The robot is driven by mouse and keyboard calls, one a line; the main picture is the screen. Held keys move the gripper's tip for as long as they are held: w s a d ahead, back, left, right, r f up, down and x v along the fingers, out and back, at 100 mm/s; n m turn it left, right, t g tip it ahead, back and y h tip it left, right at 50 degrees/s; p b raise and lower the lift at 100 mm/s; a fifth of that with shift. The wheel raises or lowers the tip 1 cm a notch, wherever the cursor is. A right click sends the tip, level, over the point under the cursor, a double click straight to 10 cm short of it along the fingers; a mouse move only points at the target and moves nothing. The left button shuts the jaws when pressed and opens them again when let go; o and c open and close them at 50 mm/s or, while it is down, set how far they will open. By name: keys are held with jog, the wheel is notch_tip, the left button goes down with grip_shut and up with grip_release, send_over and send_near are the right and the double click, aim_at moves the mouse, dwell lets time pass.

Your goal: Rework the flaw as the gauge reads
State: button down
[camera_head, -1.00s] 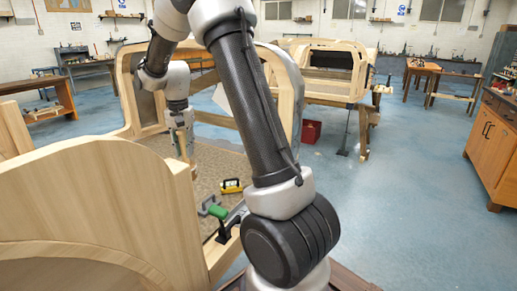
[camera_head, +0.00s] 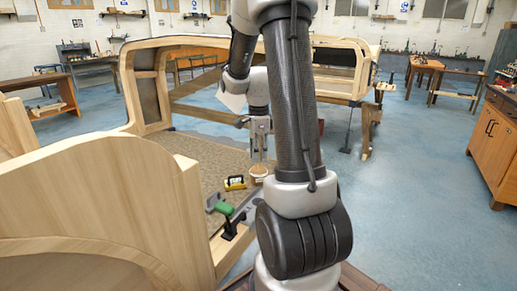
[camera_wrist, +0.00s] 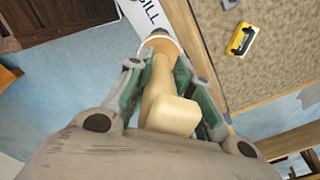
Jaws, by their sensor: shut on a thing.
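My gripper (camera_head: 260,157) points down over the right side of the near wooden bodyframe. In the wrist view my gripper (camera_wrist: 168,100) is shut on a pale wooden handle (camera_wrist: 170,113). The handle's far end meets a round, orange-brown thing with a pale rim (camera_wrist: 162,42); I cannot tell whether they touch. In the head view a round wooden-topped thing (camera_head: 258,171) sits just below the fingers. The yellow gauge (camera_head: 235,183) lies on the tan floor panel left of it, and also shows in the wrist view (camera_wrist: 241,40). I cannot read it. No flaw can be made out.
A green-handled clamp (camera_head: 224,208) stands at the frame's near right edge. A white strip with lettering (camera_wrist: 143,18) runs beside the panel in the wrist view. The bodyframe's tall wooden side (camera_head: 105,190) rises at left. Blue floor (camera_head: 420,190) is open at right.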

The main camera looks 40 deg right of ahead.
aim_at(258, 175)
dwell(0.4)
notch_tip(258, 175, down, 9)
jog(key=shift+f, duration=0.1)
notch_tip(258, 175, up, 9)
jog(key=shift+r, duration=0.1)
dwell(0.3)
jog(key=s+a+r, duration=0.2)
jog(key=s+a, duration=0.2)
jog(key=s, duration=0.4)
jog(key=shift+f, duration=0.1)
